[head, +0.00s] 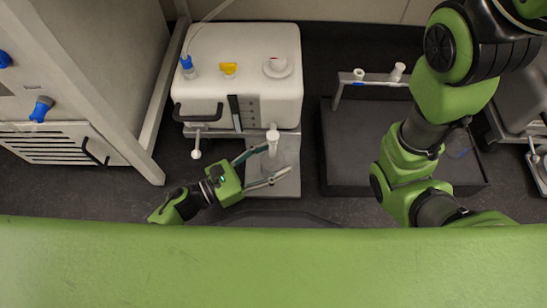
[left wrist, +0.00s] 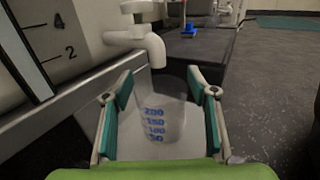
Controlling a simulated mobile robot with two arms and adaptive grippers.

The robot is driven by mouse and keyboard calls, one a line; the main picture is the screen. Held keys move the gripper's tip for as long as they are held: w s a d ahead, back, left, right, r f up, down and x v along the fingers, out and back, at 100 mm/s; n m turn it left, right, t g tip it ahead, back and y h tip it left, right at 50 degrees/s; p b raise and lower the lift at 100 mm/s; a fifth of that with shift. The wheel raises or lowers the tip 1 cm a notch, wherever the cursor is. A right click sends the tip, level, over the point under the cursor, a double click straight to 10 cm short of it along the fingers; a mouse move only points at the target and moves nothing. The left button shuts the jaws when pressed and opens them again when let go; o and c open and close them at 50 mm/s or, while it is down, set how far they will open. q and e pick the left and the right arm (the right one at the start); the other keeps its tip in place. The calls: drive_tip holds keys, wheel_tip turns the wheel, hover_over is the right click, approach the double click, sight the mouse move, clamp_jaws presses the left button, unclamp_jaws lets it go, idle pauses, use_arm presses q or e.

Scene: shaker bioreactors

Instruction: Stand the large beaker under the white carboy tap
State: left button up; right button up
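The white carboy (head: 245,55) stands at the back, with its tap (head: 272,136) on the front. In the left wrist view the tap (left wrist: 148,46) points down just above the far rim of a clear beaker (left wrist: 162,122) with blue volume marks. The beaker stands upright on a grey surface (head: 286,180); in the head view it is hard to make out. My left gripper (head: 262,166) is open, with its fingers on either side of the beaker and visible gaps. The left wrist view shows the same fingers (left wrist: 162,110). My right gripper is out of view.
A dark tray (head: 370,150) with a small rail and white fittings (head: 397,72) lies right of the carboy. A grey cabinet (head: 95,60) stands on the left. A second white tap-like spout (head: 196,154) hangs left of the gripper. Dark floor shows between.

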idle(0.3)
use_arm(q)
drive_tip(key=v, duration=1.2)
